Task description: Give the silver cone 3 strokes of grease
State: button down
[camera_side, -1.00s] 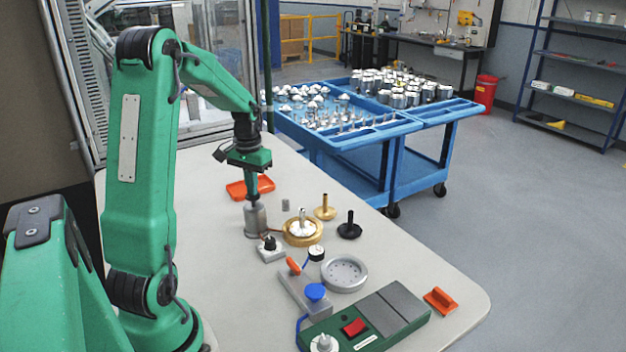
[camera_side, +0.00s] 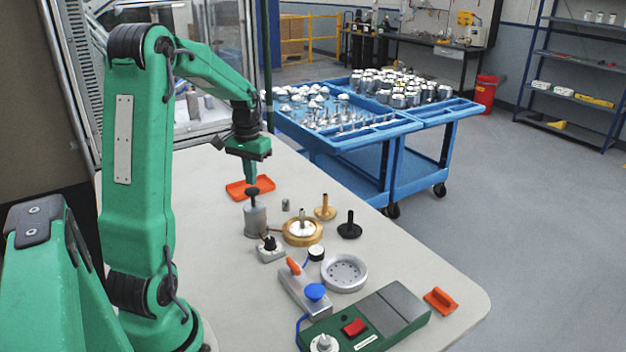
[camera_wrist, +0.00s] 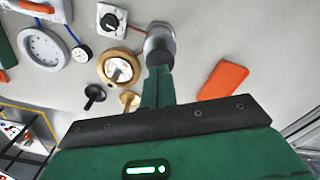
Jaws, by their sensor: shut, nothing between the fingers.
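The silver cone (camera_side: 302,217) stands upright in the middle of a round brass fixture (camera_side: 289,237); it also shows in the wrist view (camera_wrist: 118,69). Left of it stands a grey cylindrical grease pump (camera_side: 256,220) with a black plunger knob (camera_side: 252,191) on top. The pump shows beyond my fingers in the wrist view (camera_wrist: 160,42), where they partly cover it. My gripper (camera_side: 250,182) is shut and empty, pointing down, just above the knob. A small gap or light contact between fingertips and knob cannot be told apart.
A brass cone (camera_side: 325,208) and a black cone (camera_side: 349,228) stand to the right. A black-knobbed white box (camera_side: 270,251) and a grey perforated dish (camera_side: 344,273) are nearer. An orange tray (camera_side: 262,187) lies behind the pump.

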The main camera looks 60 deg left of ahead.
jog(key=shift+r, duration=0.15)
jog(key=shift+r, duration=1.85)
jog(key=shift+d+r, duration=0.1)
jog(key=shift+d, duration=0.05)
jog(key=d+r+m+t+y, duration=0.1)
jog(key=d+r, duration=0.2)
jog(key=d, duration=0.5)
jog(key=d+r+m+t, duration=0.1)
jog(key=d+r+m, duration=0.15)
jog(key=d, duration=0.55)
jog(key=s+d+m+t, duration=0.1)
jog(key=s+d, duration=0.3)
jog(key=d, duration=0.2)
jog(key=s+d+m+t+h, duration=0.1)
jog(key=s+d+t, duration=0.1)
jog(key=s+d, duration=0.2)
jog(key=d, duration=0.2)
jog(key=shift+d+f+t, duration=0.15)
jog(key=shift+d+t, duration=0.15)
jog(key=shift+d, duration=0.05)
